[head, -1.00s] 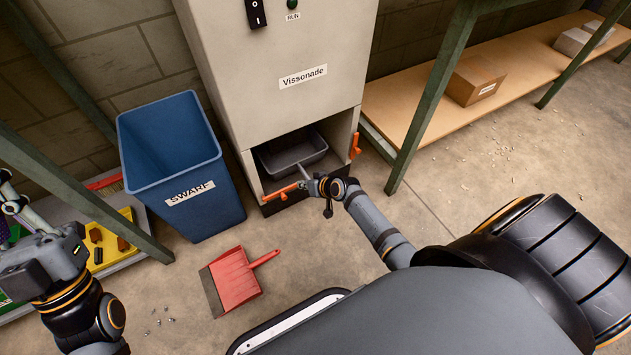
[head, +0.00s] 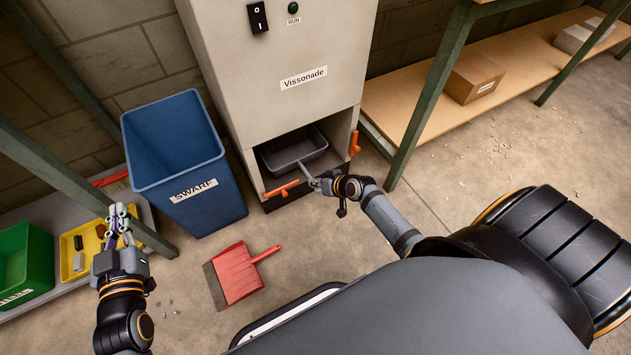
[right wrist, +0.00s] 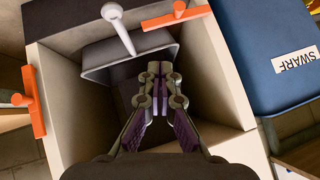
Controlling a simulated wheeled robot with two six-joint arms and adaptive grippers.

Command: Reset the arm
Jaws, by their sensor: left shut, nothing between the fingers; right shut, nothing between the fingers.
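My right gripper (head: 314,184) is at the front of the lower opening of the pale Vissonade cabinet (head: 290,105). It is shut and empty. In the right wrist view its fingertips (right wrist: 160,72) are together in front of a grey tray (right wrist: 105,68), apart from its pale bar handle (right wrist: 118,32). The grey tray sits inside the opening in the head view (head: 293,155). Orange latches (head: 281,190) (head: 354,144) are on either side of the opening. My left gripper (head: 119,226) is shut and empty, pointing up at the left, near the low shelf.
A blue SWARF bin (head: 180,150) stands left of the cabinet. A red dustpan (head: 237,273) lies on the floor in front. A green bin (head: 24,262) and a yellow tray (head: 80,248) are on the left shelf. A cardboard box (head: 474,80) sits on the right shelf.

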